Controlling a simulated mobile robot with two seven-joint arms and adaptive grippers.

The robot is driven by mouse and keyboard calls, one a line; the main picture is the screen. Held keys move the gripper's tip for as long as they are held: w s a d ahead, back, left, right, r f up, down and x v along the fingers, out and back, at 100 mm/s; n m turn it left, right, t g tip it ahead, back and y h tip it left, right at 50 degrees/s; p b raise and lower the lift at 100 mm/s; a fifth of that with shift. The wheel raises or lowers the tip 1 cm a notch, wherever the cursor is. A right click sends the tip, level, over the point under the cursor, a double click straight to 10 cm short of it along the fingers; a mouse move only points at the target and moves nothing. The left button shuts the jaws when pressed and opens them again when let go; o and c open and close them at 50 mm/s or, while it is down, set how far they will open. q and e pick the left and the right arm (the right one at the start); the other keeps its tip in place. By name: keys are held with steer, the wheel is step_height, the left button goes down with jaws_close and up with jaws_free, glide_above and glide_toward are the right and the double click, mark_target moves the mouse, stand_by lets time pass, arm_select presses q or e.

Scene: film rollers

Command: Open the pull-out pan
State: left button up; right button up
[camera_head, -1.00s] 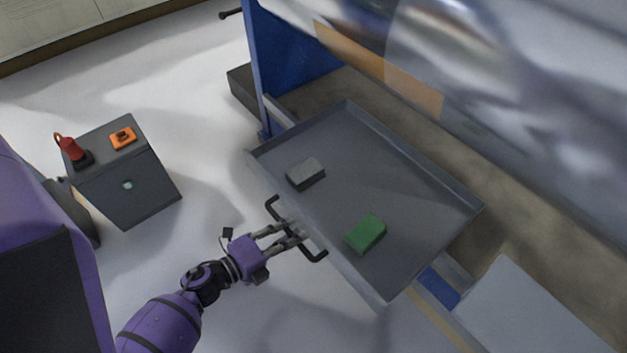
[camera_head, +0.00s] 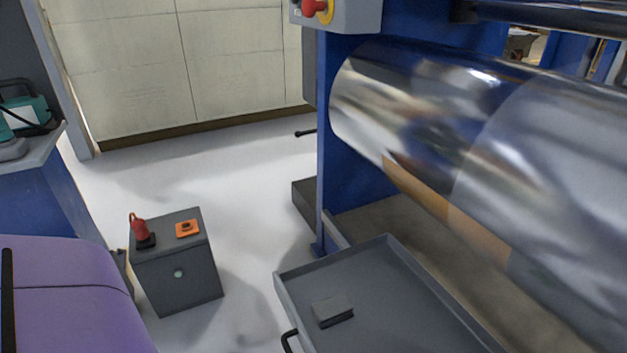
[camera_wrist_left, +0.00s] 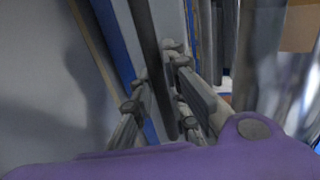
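The pull-out pan (camera_head: 382,292) is a grey, shallow, rimmed tray beneath the large shiny roller. It sticks out toward the open floor, with its near part cut off by the lower edge of the head view. Only one end of its dark handle (camera_head: 288,340) shows there. In the left wrist view, a dark bar (camera_wrist_left: 151,62), apparently this handle, runs between the two fingers of my left gripper (camera_wrist_left: 168,105). Whether both fingers press on the bar is unclear. The left gripper is outside the head view. My right gripper is in neither view.
A dark block (camera_head: 332,311) lies in the pan. A grey cabinet (camera_head: 178,272) holds a red-and-black item (camera_head: 140,231) and an orange item (camera_head: 187,229). Blue machine frame (camera_head: 340,150) stands behind the pan. The pale floor (camera_head: 250,215) between cabinet and pan is clear.

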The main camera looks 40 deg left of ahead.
arm_select(q)
steer(key=shift+o, duration=1.4)
steer(key=shift+s, duration=0.1)
steer(key=v, duration=1.2)
